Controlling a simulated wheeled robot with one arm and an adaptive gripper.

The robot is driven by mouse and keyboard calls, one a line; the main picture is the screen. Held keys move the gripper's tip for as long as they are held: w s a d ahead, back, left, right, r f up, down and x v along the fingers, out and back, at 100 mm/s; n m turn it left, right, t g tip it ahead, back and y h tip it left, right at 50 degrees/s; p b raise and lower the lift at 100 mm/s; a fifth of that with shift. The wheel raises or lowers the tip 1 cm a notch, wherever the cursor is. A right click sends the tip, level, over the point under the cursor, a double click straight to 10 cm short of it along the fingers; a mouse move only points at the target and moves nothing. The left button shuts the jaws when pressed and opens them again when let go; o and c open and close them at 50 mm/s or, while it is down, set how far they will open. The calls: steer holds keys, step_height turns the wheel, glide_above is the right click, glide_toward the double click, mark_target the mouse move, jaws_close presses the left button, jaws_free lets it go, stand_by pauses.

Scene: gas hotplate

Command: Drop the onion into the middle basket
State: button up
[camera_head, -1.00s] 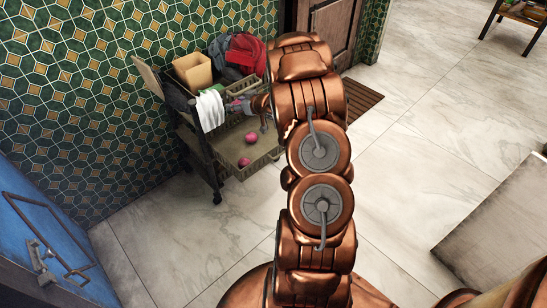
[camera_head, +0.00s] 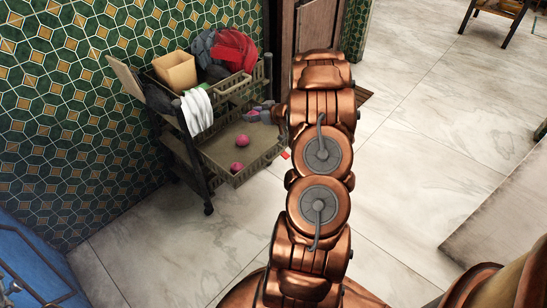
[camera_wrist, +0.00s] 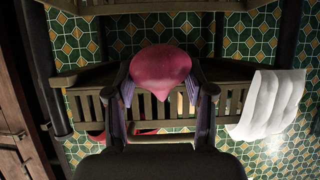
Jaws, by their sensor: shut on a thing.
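My gripper (camera_wrist: 160,92) is shut on a pink onion (camera_wrist: 160,68), which sits between its two purple-grey fingers in the wrist view. In the head view my gripper (camera_head: 257,114) is in front of the cart, near the right part of the middle basket; the held onion is hard to make out there. The middle basket (camera_head: 213,160) is the pulled-out grey-brown slatted tray below the cart's top basket. Two pink onions lie in it, one farther back (camera_head: 242,140) and one near its front (camera_head: 237,168).
The top basket (camera_head: 235,89) holds a tan box (camera_head: 175,70), dark clothes and a red cloth (camera_head: 236,50). A white cloth (camera_head: 197,110) hangs over its left corner; it also shows in the wrist view (camera_wrist: 268,105). A tiled wall stands behind, with clear floor in front.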

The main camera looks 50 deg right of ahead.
steer(key=shift+f+b, duration=1.85)
steer(key=shift+b, duration=0.05)
steer(key=o, duration=1.3)
steer(key=shift+c, duration=0.2)
steer(key=shift+s+d, duration=0.1)
steer(key=shift+s, duration=0.05)
steer(key=v, duration=1.1)
steer(key=shift+s+r, duration=0.2)
steer(key=shift+s, duration=0.15)
